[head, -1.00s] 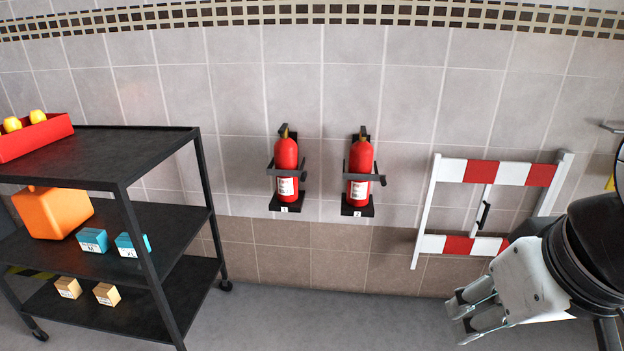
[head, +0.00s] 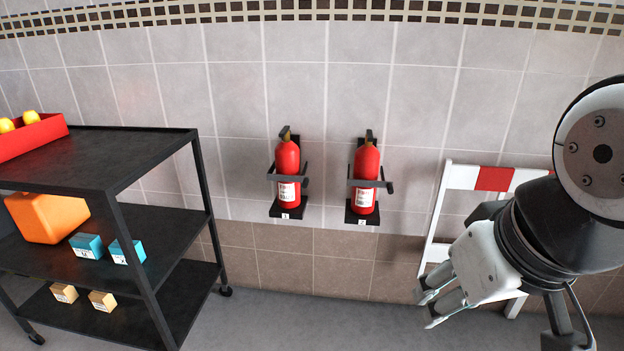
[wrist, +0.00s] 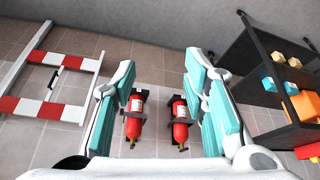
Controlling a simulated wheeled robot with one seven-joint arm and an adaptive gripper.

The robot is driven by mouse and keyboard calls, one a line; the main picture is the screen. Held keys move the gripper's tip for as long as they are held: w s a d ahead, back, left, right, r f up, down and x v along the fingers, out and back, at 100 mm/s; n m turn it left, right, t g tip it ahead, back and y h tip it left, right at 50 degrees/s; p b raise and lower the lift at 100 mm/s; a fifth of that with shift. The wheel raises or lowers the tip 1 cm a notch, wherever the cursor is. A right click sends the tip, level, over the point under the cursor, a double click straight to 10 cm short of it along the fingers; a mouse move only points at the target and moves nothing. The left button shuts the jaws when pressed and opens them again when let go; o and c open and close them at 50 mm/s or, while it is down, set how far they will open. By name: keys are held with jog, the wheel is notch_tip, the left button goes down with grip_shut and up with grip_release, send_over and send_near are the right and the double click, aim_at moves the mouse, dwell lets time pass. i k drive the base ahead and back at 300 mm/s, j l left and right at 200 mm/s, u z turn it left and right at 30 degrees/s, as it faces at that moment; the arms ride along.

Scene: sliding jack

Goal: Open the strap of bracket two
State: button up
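Bracket two (head: 361,219), with a "2" on its base plate, is fixed to the wall and holds a red fire extinguisher (head: 367,165) upright. Its dark grey strap (head: 364,183) runs across the front of the extinguisher, with a dark latch (head: 389,187) at the right end. The strap looks closed. My gripper (head: 430,305) is to the right of and below bracket two, apart from it, and empty. In the wrist view my gripper (wrist: 165,95) has its fingers wide apart. The second extinguisher (wrist: 134,118) shows there between the fingers, beside the left one.
Bracket one (head: 286,212) with another extinguisher (head: 288,160) is on the wall to the left. A black shelf cart (head: 150,145) with boxes stands further left. A red-white barrier (head: 440,200) leans at the right, partly behind my arm. The floor before the brackets is clear.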

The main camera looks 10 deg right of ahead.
aim_at(387, 185)
jog(key=i, duration=1.1)
